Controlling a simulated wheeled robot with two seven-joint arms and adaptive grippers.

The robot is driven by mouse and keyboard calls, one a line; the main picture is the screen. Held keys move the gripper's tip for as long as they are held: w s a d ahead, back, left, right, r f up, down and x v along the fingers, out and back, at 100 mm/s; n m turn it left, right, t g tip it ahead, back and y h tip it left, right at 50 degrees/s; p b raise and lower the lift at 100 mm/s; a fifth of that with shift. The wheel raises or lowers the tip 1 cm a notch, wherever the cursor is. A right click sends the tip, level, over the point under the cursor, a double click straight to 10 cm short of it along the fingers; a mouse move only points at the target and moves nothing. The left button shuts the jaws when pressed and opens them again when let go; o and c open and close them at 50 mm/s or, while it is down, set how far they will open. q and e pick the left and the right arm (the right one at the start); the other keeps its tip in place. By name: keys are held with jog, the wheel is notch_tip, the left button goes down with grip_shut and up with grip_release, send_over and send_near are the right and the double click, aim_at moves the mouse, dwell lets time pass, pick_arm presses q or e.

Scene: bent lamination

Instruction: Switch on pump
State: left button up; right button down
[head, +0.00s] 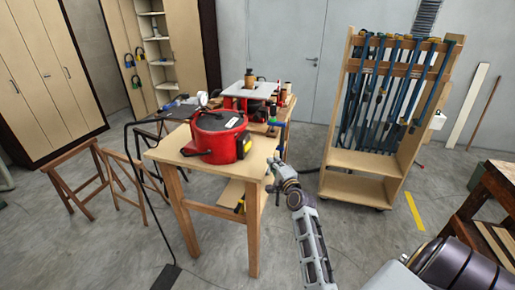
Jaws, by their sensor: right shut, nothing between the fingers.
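A red round pump unit (217,136) with a dark lid stands on a small wooden table (181,158). A gauge sits at its upper left, and a yellow and black part shows on its right side. No switch can be made out at this size. My right gripper (270,171) is at the table's right edge, to the right of and lower than the pump. It is shut and empty, apart from the pump. My left gripper is not in view.
A red-framed router table (249,91) stands behind the pump. A wooden rack of blue clamps (390,90) is at the right. Folding trestles (76,188) and a black stand (166,276) are at the left. The floor in front is mostly clear.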

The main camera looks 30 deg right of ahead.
aim_at(248, 146)
jog(key=shift+w, duration=0.1)
jog(key=shift+p+x, duration=0.45)
jog(key=shift+x, duration=4.4)
jog(key=shift+w+a+p, duration=0.25)
jog(key=shift+w+a, duration=0.2)
jog(key=shift+w, duration=0.4)
jog(key=shift+w+a+p, duration=0.2)
jog(key=shift+w+a, duration=0.25)
jog(key=shift+w, duration=0.4)
